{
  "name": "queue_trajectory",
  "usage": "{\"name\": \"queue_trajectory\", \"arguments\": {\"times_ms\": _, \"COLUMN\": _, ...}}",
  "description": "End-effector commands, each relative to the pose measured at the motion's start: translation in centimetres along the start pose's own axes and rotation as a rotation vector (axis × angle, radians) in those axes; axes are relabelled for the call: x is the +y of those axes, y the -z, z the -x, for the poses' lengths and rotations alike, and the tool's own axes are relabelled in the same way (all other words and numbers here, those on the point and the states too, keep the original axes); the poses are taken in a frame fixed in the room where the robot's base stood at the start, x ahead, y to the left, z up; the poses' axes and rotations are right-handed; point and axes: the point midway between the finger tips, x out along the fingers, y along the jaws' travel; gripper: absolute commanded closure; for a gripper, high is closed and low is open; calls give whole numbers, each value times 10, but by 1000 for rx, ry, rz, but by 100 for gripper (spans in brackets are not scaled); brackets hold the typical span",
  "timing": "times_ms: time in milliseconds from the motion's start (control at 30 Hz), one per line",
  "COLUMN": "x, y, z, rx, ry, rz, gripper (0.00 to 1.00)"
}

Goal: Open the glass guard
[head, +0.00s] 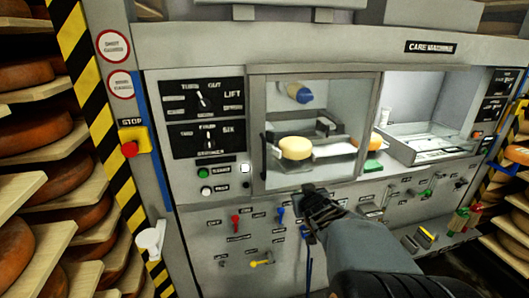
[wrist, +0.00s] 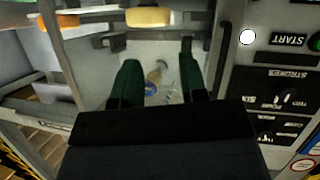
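The glass guard (head: 318,72) is a clear pane in a grey metal frame. It covers the left bay of the care machine and looks closed. Its handle (head: 264,155) is a dark upright bar at the frame's left side. My gripper (head: 312,190) is in front of the guard's lower edge, to the right of and below the handle. In the upside-down wrist view, my gripper (wrist: 159,70) has its two dark green fingers apart with nothing between them. There the handle (wrist: 224,50) stands to the right of the fingers, apart from them.
A yellow cheese wheel (head: 296,148) sits behind the glass. The control panel (head: 208,118) lies left of the guard, with a red stop button (head: 130,149) further left. Small levers (head: 281,215) stick out below. Cheese shelves (head: 40,130) stand at the left.

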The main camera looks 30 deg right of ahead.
Motion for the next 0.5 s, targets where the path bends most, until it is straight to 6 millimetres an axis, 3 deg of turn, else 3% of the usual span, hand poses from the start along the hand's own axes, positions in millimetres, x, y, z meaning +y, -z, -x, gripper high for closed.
{"name": "queue_trajectory", "arguments": {"times_ms": 200, "x": -34, "y": 52, "z": 7, "rx": 300, "ry": 216, "rz": -15, "gripper": 61}}
{"name": "queue_trajectory", "arguments": {"times_ms": 500, "x": -55, "y": 79, "z": 17, "rx": 433, "ry": 352, "rz": -76, "gripper": 61}}
